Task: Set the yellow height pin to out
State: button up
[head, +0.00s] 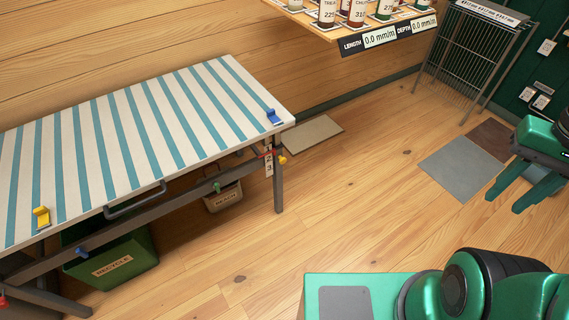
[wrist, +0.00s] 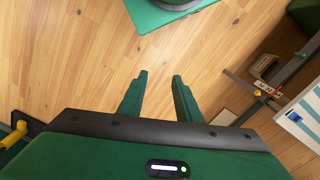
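A small yellow pin (head: 282,160) sits on the near right leg of the striped folding table (head: 150,125), beside a label with numbers and a red piece. The pin is small, and I cannot tell whether it is in or out. In the wrist view, a yellow spot that looks like the pin (wrist: 257,93) shows on the table frame at right. My gripper (head: 504,204) is at the right of the head view, far from the pin. In the wrist view my gripper (wrist: 160,75) has its two fingers apart with only floor between them.
A yellow clip (head: 41,217) and a blue clip (head: 274,117) sit on the tabletop. A green knob (head: 217,187) and a blue knob (head: 81,252) are on the frame. A green recycle bin (head: 115,268) stands below. Open wooden floor (head: 350,195) lies between table and gripper.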

jog(key=o, duration=0.4)
jog(key=shift+s, duration=0.1)
jog(key=shift+c, duration=0.2)
jog(key=w+d+f+n+t+h, duration=0.2)
jog(key=w+f, duration=0.2)
jog(key=w, duration=1)
jog(key=w+d+f+n+t+h, duration=0.1)
jog(key=w+d+f+t+h, duration=0.15)
jog(key=w, duration=1.15)
jog(key=w+a+f+n+t, duration=0.1)
jog(key=w+a+f+t, duration=0.1)
jog(key=w+a+f, duration=0.3)
jog(key=w+a+f+n+t+y, duration=0.1)
jog(key=w+f, duration=0.2)
jog(key=w, duration=0.4)
jog(key=w+a+f+n+t, duration=0.2)
jog(key=w+a+f, duration=0.15)
jog(key=w, duration=0.25)
jog(key=w+a+f+n+t+y, duration=0.2)
jog(key=w+a+f, duration=0.3)
jog(key=a+f, duration=0.2)
jog(key=n+t+y, duration=0.4)
jog(key=n+y, duration=0.3)
jog(key=y, duration=0.4)
send_near(284, 162)
jog(key=x, duration=0.9)
jog(key=shift+r, duration=0.1)
jog(key=shift+s+d, duration=0.1)
